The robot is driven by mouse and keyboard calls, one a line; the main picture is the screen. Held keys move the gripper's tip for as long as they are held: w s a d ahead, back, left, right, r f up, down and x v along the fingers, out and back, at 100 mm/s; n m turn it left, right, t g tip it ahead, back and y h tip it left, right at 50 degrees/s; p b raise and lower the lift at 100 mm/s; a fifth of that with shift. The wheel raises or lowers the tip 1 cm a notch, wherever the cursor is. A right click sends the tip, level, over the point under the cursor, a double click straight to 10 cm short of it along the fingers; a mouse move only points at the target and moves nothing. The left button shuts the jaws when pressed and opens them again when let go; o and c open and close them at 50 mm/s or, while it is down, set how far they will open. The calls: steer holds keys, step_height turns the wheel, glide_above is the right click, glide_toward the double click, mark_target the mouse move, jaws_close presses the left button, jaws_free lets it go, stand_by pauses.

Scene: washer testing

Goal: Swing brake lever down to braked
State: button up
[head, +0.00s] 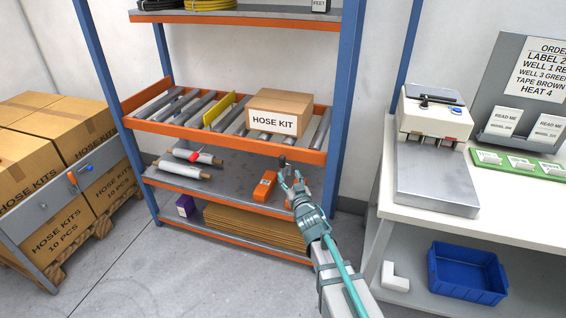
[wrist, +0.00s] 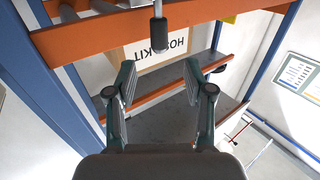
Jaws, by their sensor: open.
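What looks like the brake lever, a grey rod with a dark knob (wrist: 158,30), shows at the top of the wrist view in front of the orange beam. My gripper (wrist: 159,75) is open and empty, with its two fingers spread to either side below the knob in that picture. The knob lies beyond the fingertips, and I see no contact. In the head view my gripper (head: 291,172) is in front of the rack, just below the orange roller-shelf beam (head: 230,143). The lever is too small there to make out clearly.
A HOSE KIT box (head: 279,112) sits on the rollers behind the beam. An orange tool (head: 265,186) and white rolls (head: 183,167) lie on the shelf below. The workbench (head: 480,200) stands at right, stacked cartons (head: 45,195) at left. The floor in front is clear.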

mark_target(283, 163)
steer(key=x, duration=1)
steer(key=shift+w, duration=0.3)
jaws_close()
